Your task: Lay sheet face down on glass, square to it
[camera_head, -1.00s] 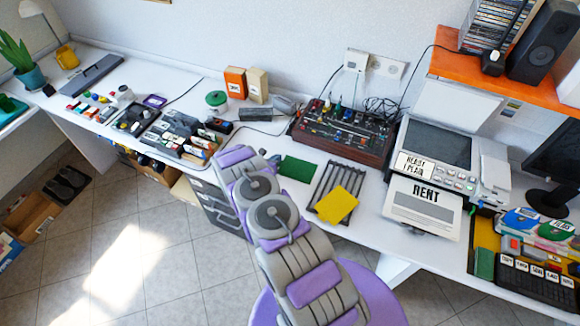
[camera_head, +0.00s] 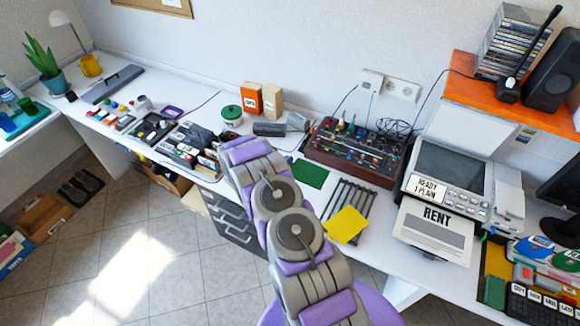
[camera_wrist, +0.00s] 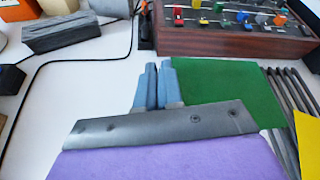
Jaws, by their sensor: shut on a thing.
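In the wrist view, my gripper (camera_wrist: 158,86) has its two blue fingers close together at the left edge of a green sheet (camera_wrist: 222,98). The sheet seems to be pinched there; the fingertips' grip on it is partly hidden. The green sheet also shows beyond my arm in the head view (camera_head: 310,174), low over or on the white table; I cannot tell which. The copier's dark glass (camera_head: 454,163) is to the right, with its pale lid (camera_head: 472,122) raised behind it. The gripper is well left of the glass and hidden by my arm in the head view.
A slotted rack (camera_head: 342,207) with a yellow sheet (camera_head: 346,225) on it lies between the green sheet and the copier. A printed RENT page (camera_head: 436,224) lies at the copier's front. A mixer with knobs (camera_head: 350,152) stands behind. An orange shelf (camera_head: 500,98) overhangs the right.

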